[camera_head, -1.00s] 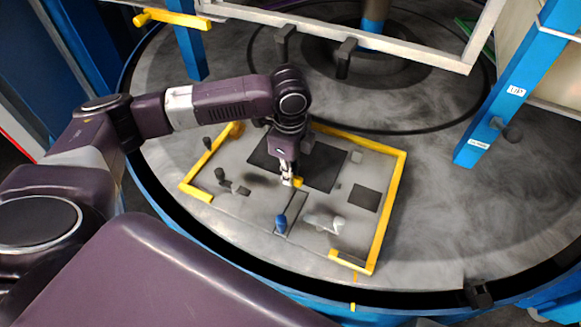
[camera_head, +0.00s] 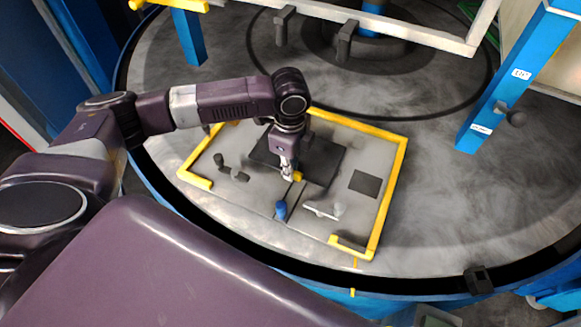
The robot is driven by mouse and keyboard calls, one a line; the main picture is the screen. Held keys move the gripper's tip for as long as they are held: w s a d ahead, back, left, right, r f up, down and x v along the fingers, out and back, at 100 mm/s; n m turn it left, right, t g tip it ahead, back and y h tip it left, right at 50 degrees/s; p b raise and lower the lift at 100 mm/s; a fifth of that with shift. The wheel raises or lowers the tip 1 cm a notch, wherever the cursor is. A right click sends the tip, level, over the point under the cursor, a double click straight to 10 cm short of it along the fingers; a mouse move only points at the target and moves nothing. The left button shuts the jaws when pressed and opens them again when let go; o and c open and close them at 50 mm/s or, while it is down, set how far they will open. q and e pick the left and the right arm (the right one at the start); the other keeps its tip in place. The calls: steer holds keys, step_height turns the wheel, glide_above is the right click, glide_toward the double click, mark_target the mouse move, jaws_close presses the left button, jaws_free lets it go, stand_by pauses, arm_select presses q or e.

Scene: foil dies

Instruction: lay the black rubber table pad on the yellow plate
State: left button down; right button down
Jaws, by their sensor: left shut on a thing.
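The yellow-edged grey plate (camera_head: 387,196) lies on the round grey table. A large black square pad (camera_head: 323,160) lies flat on its middle, and my left arm partly covers it. A smaller dark square (camera_head: 365,183) lies to its right. I cannot tell which of the two is the rubber table pad. My left gripper (camera_head: 291,176) points down over the plate at the front edge of the large pad. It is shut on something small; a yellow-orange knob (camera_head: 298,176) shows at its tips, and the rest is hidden. My right gripper is not in view.
A blue knob (camera_head: 281,209) and a pale grey handle (camera_head: 325,210) stand near the plate's front. Small dark knobs (camera_head: 219,160) stand at its left. A white frame (camera_head: 400,38) and a blue post (camera_head: 490,115) rise behind.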

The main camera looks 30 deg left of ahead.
arm_select(q)
steer(key=shift+f+b, duration=0.4)
steer(key=shift+f, duration=0.75)
steer(key=c, duration=1.9)
jaws_free()
steer(key=shift+c, duration=0.2)
step_height(320, 180, up, 12)
steer(key=shift+s, duration=0.15)
